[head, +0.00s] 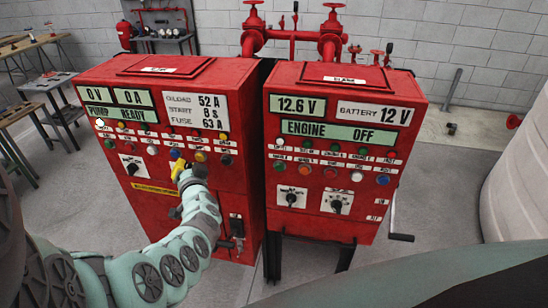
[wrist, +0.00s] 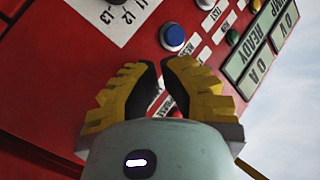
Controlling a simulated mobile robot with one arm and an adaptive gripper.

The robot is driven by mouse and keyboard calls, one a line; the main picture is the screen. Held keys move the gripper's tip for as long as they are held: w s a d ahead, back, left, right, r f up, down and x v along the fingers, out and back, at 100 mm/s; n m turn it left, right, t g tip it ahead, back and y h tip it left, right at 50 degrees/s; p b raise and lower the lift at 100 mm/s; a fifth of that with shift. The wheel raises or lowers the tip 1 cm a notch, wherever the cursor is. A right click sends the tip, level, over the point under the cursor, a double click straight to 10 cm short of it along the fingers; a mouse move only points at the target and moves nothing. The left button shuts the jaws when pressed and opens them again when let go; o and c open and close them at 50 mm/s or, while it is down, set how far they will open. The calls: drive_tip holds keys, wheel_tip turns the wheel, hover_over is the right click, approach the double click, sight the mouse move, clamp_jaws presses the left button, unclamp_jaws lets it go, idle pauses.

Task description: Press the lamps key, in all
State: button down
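The left red pump cabinet (head: 232,184) carries rows of small keys with white labels. The labels are too small to tell which key is the lamps key. My gripper (head: 181,168), with yellow fingers, is at the lower row of keys on this cabinet. In the wrist view the fingertips of my gripper (wrist: 159,63) are close together with nothing held between them. A blue key (wrist: 173,38) is just beyond the tips; it also shows in the head view (head: 175,153). A label behind the fingers is partly hidden. Contact with the panel cannot be told.
A yellow key (head: 200,157) and a black one (head: 226,160) sit right of the blue key. Red pipes (head: 292,35) rise behind.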

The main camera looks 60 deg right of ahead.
drive_tip(key=shift+w+d+r, duration=0.1)
drive_tip(key=shift+w+d, duration=0.1)
drive_tip(key=shift+d, duration=0.05)
drive_tip(key=c, duration=1.7)
unclamp_jaws()
drive_tip(key=shift+d, duration=0.1)
clamp_jaws()
drive_tip(key=shift+w+d, duration=0.15)
drive_tip(key=shift+d, duration=0.15)
drive_tip(key=shift+w+d+b, duration=0.15)
drive_tip(key=shift+d+b, duration=0.25)
drive_tip(key=shift+b, duration=0.15)
drive_tip(key=shift+a, duration=0.15)
drive_tip(key=shift+s+a+p, duration=0.4)
drive_tip(key=shift+a+p, duration=0.15)
drive_tip(key=shift+p, duration=0.25)
drive_tip(key=shift+a, duration=0.1)
